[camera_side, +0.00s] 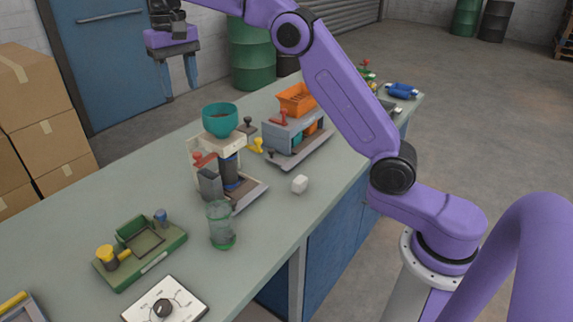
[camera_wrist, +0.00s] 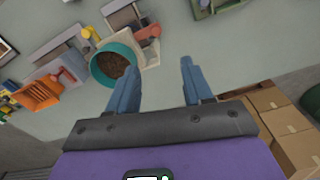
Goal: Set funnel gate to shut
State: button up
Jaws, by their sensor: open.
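The filler (camera_side: 221,150) stands mid-bench with a teal funnel (camera_side: 220,122) on top. The wrist view shows brown grain in the funnel (camera_wrist: 97,68). A red handle (camera_side: 203,161), which may be the funnel gate's, sticks out below the funnel on the left; a red handle also shows beside the funnel in the wrist view (camera_wrist: 149,32). I cannot tell the gate's setting. My gripper (camera_side: 180,87) is open and empty, high above the bench and to the left of the funnel, touching nothing. Its two blue-grey fingers are apart in the wrist view (camera_wrist: 160,65).
A second machine with an orange hopper (camera_side: 296,100) stands behind right. Cardboard boxes (camera_side: 42,120) stand left.

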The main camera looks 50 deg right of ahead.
jog(key=s+a+f+n, duration=0.2)
jog(key=s+n, duration=0.1)
jog(key=s, duration=0.4)
jog(key=s+a+f+n, duration=0.1)
jog(key=s+a+n, duration=0.2)
jog(key=s, duration=0.4)
jog(key=s+d+f+n, duration=0.1)
jog(key=s+f+n, duration=0.1)
jog(key=s, duration=0.5)
jog(key=s+d+f+n, duration=0.2)
jog(key=s+f+n, duration=0.1)
jog(key=s, duration=0.4)
jog(key=shift+s+d+f, duration=0.25)
jog(key=shift+s+f, duration=0.15)
jog(key=shift+f, duration=0.2)
notch_tip(320, 180, up, 8)
jog(key=m, duration=1.1)
send_over(197, 153)
notch_tip(197, 153, down, 16)
jog(key=shift+r, duration=0.1)
